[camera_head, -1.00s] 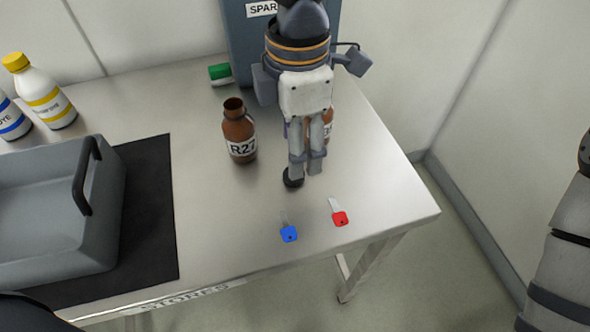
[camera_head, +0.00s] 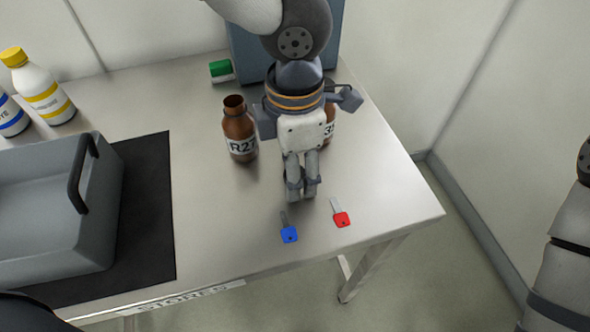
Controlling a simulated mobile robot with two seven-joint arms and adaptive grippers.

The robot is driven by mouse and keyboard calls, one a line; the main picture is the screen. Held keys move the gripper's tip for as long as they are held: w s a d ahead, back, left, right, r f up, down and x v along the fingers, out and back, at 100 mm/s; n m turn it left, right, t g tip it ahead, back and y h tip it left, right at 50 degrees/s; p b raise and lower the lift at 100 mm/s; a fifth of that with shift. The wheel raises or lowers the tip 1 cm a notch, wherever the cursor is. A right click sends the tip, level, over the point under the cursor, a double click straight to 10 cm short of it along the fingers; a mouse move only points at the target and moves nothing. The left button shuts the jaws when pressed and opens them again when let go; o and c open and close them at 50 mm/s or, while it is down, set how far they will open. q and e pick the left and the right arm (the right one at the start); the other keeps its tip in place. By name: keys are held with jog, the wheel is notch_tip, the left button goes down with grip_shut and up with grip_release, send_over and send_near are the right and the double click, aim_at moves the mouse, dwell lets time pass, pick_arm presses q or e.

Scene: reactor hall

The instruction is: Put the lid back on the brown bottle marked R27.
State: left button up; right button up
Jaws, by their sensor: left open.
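The brown bottle marked R27 (camera_head: 239,134) stands upright on the metal table with its neck open and no lid on it. My left gripper (camera_head: 302,192) points down just right of this bottle, fingers open with a narrow gap. A small black lid (camera_head: 286,174) lies on the table at the fingers, almost wholly hidden by them. I cannot tell whether the fingers touch it. A second brown bottle (camera_head: 330,125) stands behind the gripper, partly hidden, its label only partly readable. My right gripper is out of view.
A blue key (camera_head: 289,234) and a red key (camera_head: 341,218) lie near the table's front edge. A grey tray (camera_head: 97,232) sits on a black mat (camera_head: 150,210) at left. White bottles (camera_head: 45,92), a green-and-white item (camera_head: 221,72) and a blue-grey case (camera_head: 245,50) stand farther back.

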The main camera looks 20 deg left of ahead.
pick_arm(q)
jog(key=c, duration=0.8)
jog(key=shift+r, duration=0.1)
jog(key=shift+r, duration=0.35)
notch_tip(320, 180, up, 3)
jog(key=shift+d+f+p, duration=0.1)
jog(key=shift+p, duration=0.25)
jog(key=s+d+r+p, duration=0.1)
jog(key=s+d+r, duration=0.6)
jog(key=s+r, duration=0.2)
jog(key=s, duration=0.2)
jog(key=shift+s+d+r+p, duration=0.15)
jog(key=shift+s+d+p, duration=0.15)
jog(key=shift+s+d, duration=0.05)
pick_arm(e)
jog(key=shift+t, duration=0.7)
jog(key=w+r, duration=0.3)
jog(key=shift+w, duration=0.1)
